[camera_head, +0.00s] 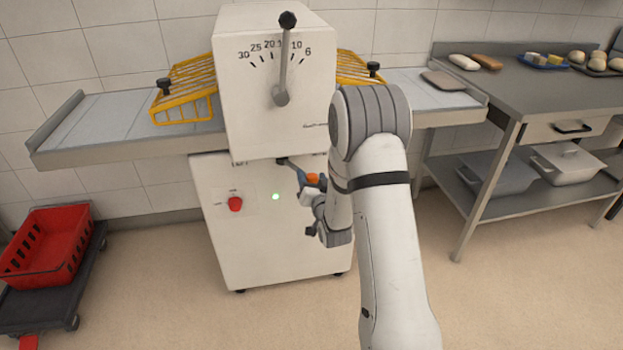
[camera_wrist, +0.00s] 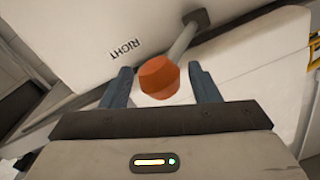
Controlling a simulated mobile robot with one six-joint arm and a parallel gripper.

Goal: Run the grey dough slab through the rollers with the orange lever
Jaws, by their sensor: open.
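The white dough sheeter (camera_head: 275,100) stands against the wall, with a grey dough slab (camera_head: 443,81) lying flat on its right-hand bed. The orange lever knob (camera_head: 312,180) is low on the machine's front, partly hidden by my arm. In the wrist view the orange knob (camera_wrist: 159,77) sits on a grey rod beside the word RIGHT. My gripper (camera_wrist: 163,85) is open, with one blue-grey finger on each side of the knob. I cannot tell whether either finger touches it.
A thickness handle (camera_head: 287,50) stands upright on a number scale. Yellow guards (camera_head: 185,90) flank the machine's head, and a red knob (camera_head: 235,204) is on the front. A steel table (camera_head: 530,85) with breads stands right.

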